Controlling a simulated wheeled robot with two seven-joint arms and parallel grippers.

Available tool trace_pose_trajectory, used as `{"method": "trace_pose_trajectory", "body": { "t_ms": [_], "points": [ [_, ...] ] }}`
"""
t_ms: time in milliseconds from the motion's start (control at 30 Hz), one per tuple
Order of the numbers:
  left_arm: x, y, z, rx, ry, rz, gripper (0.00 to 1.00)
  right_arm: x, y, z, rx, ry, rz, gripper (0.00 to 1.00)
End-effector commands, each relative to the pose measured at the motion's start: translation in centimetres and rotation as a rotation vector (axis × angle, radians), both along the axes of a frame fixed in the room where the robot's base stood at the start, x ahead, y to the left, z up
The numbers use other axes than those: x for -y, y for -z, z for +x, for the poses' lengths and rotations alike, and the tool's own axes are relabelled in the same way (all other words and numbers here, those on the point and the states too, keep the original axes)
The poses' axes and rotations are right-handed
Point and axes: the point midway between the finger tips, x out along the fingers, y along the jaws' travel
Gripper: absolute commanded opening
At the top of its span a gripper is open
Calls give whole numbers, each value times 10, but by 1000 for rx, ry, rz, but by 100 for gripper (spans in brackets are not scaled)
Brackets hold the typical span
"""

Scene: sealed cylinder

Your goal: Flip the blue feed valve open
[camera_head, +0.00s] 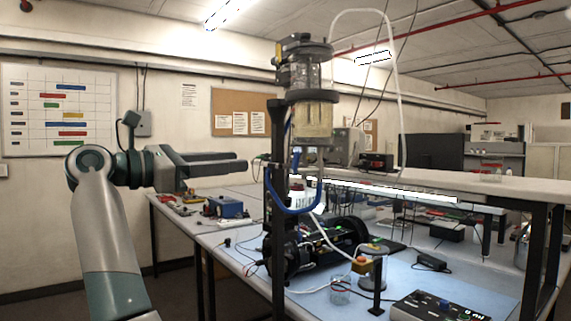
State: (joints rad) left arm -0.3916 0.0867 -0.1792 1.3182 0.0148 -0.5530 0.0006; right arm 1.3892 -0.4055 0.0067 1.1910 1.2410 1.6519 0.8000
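A clear cylinder with dark end caps (313,118) stands upright high on a black post (278,190) at the middle of the view. A small upright blue part (296,160) sits just below the cylinder, beside the post; it may be the blue feed valve, but it is too small to tell its position. A blue tube (298,211) loops beneath it.
The long bench (235,237) carries a black motor-like unit (318,247), a control box (435,307), a small glass beaker (340,291) and a blue box (226,207). A white tube (398,75) arches over the cylinder.

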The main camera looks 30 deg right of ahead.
Motion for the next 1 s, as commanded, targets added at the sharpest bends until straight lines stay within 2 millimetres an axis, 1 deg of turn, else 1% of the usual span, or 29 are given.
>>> {"method": "trace_pose_trajectory", "body": {
  "t_ms": [133,433,567,767,867,1000],
  "points": [
    [0,0,1,2,0,0,31,-1,-3,-5,25,-4,31,30],
    [0,0,1,2,0,0,31,-1,-3,-5,24,-4,29,30],
    [1,-1,1,5,0,-2,31,3,-4,-4,23,-3,28,30],
    [3,-3,3,20,2,-5,31,19,-4,-3,23,-4,29,30],
    [5,-5,5,34,2,-10,31,33,-4,-2,24,-2,28,30],
    [9,-7,8,60,6,-17,31,57,-4,0,24,0,28,30]
  ]
}}
